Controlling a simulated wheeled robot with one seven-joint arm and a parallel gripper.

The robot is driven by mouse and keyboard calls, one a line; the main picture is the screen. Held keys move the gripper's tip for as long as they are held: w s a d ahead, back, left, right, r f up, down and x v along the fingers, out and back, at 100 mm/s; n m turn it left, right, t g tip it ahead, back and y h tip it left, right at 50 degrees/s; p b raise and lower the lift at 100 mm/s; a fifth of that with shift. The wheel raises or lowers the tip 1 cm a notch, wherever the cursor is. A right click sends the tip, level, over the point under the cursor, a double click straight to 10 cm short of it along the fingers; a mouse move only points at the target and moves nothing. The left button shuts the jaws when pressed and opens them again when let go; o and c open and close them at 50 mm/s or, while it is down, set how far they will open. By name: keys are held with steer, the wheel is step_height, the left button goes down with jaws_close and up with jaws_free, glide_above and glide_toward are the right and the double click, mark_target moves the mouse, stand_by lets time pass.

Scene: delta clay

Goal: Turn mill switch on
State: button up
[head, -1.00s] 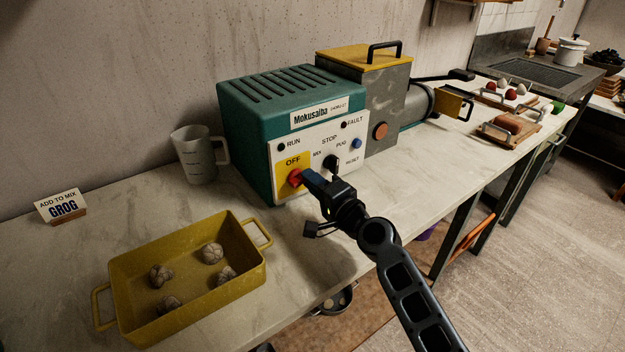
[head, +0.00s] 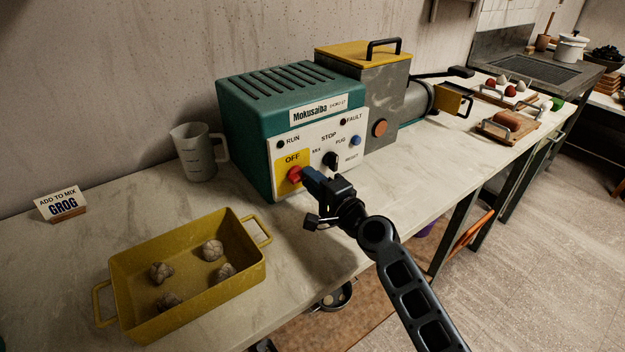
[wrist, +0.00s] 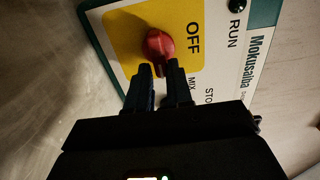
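The mill's switch is a red knob (head: 294,174) on a yellow plate marked OFF (head: 292,159), at the lower left of the machine's white panel (head: 345,140). It also shows in the wrist view (wrist: 158,44). My gripper (head: 308,175) is at the knob's right side in the head view. In the wrist view its two dark fingers (wrist: 158,78) stand slightly apart with a narrow gap, their tips at the knob's near edge. I cannot tell whether they touch it. The RUN lamp (head: 280,144) looks dark.
A jug (head: 198,152) stands left of the machine. A yellow tray (head: 185,312) with several clay lumps lies in front.

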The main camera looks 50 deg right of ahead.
steer(key=o, duration=0.3)
steer(key=shift+o, duration=0.2)
steer(key=shift+b+v, duration=0.8)
steer(key=shift+v, duration=3.1)
steer(key=s+a+f+n, duration=0.1)
steer(key=s+a, duration=0.1)
steer(key=s+a+f+n+g, duration=0.1)
steer(key=s+a, duration=0.1)
steer(key=s+a+f+n, duration=0.1)
steer(key=s+a+n, duration=0.1)
steer(key=shift+s+a+f+y, duration=0.25)
steer(key=shift+f+y, duration=0.1)
steer(key=shift+y, duration=0.05)
steer(key=s+a+r+n+y, duration=0.2)
steer(key=s+a+n, duration=0.5)
steer(key=s, duration=0.4)
steer(key=s+a+r+n+g+y, duration=0.1)
steer(key=s+a+r+n+y, duration=0.1)
steer(key=s+a+r+n, duration=0.3)
steer(key=s+a+n, duration=0.3)
steer(key=s+n, duration=0.2)
steer(key=s, duration=0.1)
steer(key=shift+s+a+g, duration=0.15)
steer(key=shift+a+g, duration=0.15)
